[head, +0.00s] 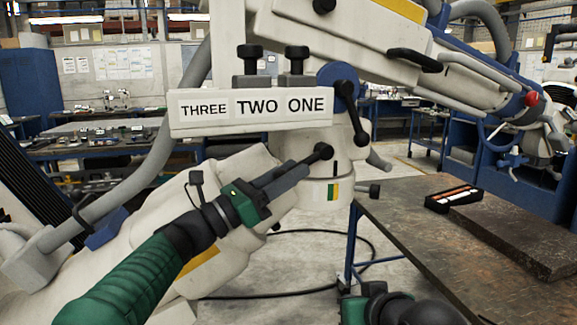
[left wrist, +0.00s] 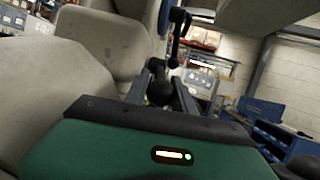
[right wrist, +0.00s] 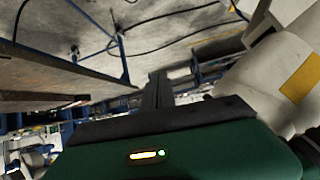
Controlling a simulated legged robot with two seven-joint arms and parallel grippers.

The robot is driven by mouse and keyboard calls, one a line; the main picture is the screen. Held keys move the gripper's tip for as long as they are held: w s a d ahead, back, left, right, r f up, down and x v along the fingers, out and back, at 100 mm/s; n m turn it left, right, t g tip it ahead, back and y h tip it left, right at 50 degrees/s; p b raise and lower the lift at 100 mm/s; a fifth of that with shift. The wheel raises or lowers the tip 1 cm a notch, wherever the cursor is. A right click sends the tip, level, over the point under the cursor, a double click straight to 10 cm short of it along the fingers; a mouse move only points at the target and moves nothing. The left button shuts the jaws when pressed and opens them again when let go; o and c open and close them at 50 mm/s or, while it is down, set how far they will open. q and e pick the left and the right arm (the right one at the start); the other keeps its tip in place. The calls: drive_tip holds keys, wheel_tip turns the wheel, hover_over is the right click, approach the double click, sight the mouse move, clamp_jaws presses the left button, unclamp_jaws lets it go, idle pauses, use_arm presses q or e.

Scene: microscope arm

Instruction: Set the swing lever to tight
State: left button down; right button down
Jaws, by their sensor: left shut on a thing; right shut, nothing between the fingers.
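A black ball knob (head: 323,151) sits on the white microscope arm joint, below a sign plate (head: 250,108) reading THREE TWO ONE. I take it for the swing lever's end; most of its shaft is hidden. My left gripper (head: 306,162) is shut on this knob, its grey fingers on either side. In the left wrist view the knob (left wrist: 160,92) lies between the fingers.
A second black lever (head: 350,100) hangs from a blue pivot right of the sign. A dark table (head: 450,240) with a small black tray (head: 454,198) stands at right. A black cable (head: 330,235) loops on the floor. Thick grey hose runs along the left.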

use_arm(q)
drive_tip(key=shift+w+f, duration=0.1)
drive_tip(key=shift+f, duration=0.15)
use_arm(e)
drive_tip(key=s+a+r+n+t+y, duration=0.15)
drive_tip(key=a+r, duration=0.25)
drive_tip(key=r, duration=0.9)
drive_tip(key=s+a+r+n+t+y, duration=0.1)
drive_tip(key=s+a+r+t+y, duration=0.2)
drive_tip(key=r, duration=1)
drive_tip(key=x, duration=1.1)
drive_tip(key=shift+w+a, duration=0.15)
drive_tip(key=shift+a, duration=0.2)
